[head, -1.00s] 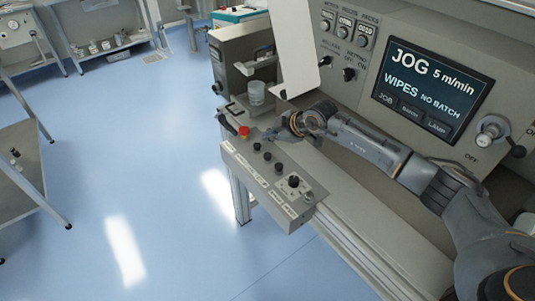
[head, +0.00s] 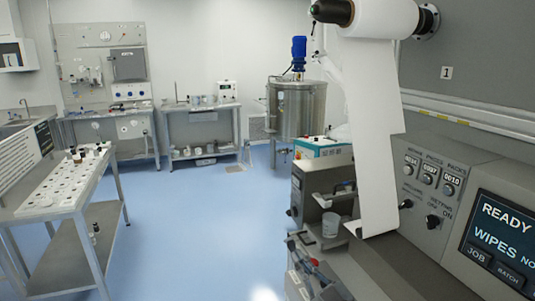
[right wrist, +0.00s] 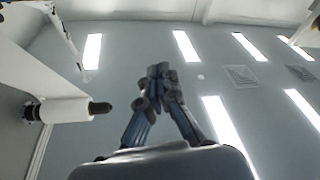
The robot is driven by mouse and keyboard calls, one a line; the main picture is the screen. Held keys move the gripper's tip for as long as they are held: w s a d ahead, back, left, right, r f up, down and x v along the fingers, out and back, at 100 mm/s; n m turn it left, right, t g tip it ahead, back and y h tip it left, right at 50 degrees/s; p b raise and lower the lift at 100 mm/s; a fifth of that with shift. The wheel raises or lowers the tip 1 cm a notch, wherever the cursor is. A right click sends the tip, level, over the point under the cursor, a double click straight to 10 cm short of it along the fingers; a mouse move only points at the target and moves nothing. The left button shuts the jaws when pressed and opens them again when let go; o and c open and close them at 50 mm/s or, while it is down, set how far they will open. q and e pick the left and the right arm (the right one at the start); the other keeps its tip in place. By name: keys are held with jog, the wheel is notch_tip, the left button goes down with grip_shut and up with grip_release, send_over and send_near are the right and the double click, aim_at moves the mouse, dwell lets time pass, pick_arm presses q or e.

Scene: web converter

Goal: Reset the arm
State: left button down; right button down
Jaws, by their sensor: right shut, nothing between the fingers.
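My right gripper (right wrist: 158,72) shows in the right wrist view. Its fingers meet at the tips with nothing between them, and it stands out against the wall and ceiling lights. I cannot make out my right arm clearly in the head view. My left gripper is not in view. The web converter fills the right side of the head view. Its screen (head: 500,238) reads READY and WIPES. A white web (head: 375,140) hangs from a roll (head: 385,15) at the top. A white roll also shows at the left of the right wrist view (right wrist: 65,110).
A clear cup (head: 330,225) stands by the machine's near left end. The small control panel (head: 315,275) is partly cut off at the bottom. A table with small items (head: 60,195) stands at left, and a steel tank (head: 298,108) at the back. Blue floor (head: 195,225) between is clear.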

jog(key=s+d+f+m+g+h, duration=0.4)
jog(key=s+d+f+m+h, duration=0.7)
jog(key=d+f+h, duration=0.25)
jog(key=s+f+n+g+y, duration=0.15)
jog(key=s+f+g, duration=0.35)
jog(key=s, duration=0.6)
jog(key=s+f+n+g+y, duration=0.15)
jog(key=s+f+g, duration=0.35)
jog(key=s, duration=0.5)
notch_tip(320, 180, down, 26)
jog(key=s+f+g+b, duration=0.1)
jog(key=s+g+b, duration=0.1)
jog(key=s+d+f+g+b, duration=0.1)
jog(key=s+d+f, duration=0.1)
jog(key=s+f, duration=1.5)
jog(key=shift+d+f, duration=0.15)
jog(key=shift+f, duration=0.6)
